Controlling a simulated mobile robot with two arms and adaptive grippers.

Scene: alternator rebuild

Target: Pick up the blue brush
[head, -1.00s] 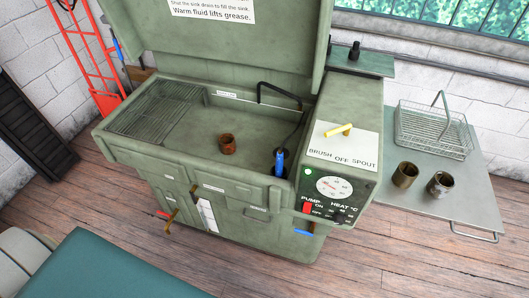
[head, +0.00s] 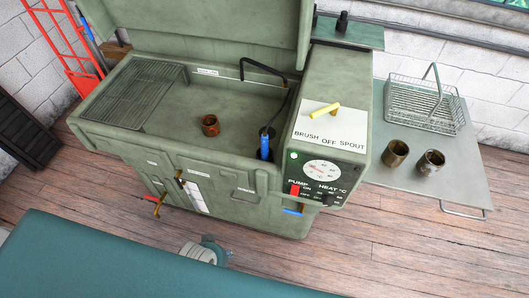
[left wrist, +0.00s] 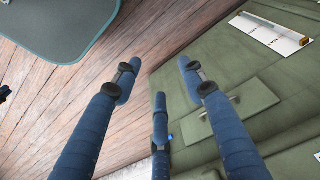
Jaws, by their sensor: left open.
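The blue brush (head: 264,147) stands upright in the near right corner of the green wash sink (head: 245,95), on a dark hose, in the head view. My left gripper (left wrist: 160,75) is open and empty in the left wrist view, with dark blue fingers. Its fingers are over the wooden floor and the green cabinet front (left wrist: 200,140), apart from the brush. The brush cannot be made out in the left wrist view. My right gripper is in neither view.
The control box (head: 345,120) stands right of the brush, and the raised lid (head: 200,35) is behind. A brass lever (head: 160,205) sticks out of the front. A side table (head: 440,190) holds a wire basket (head: 425,105) and two metal cups.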

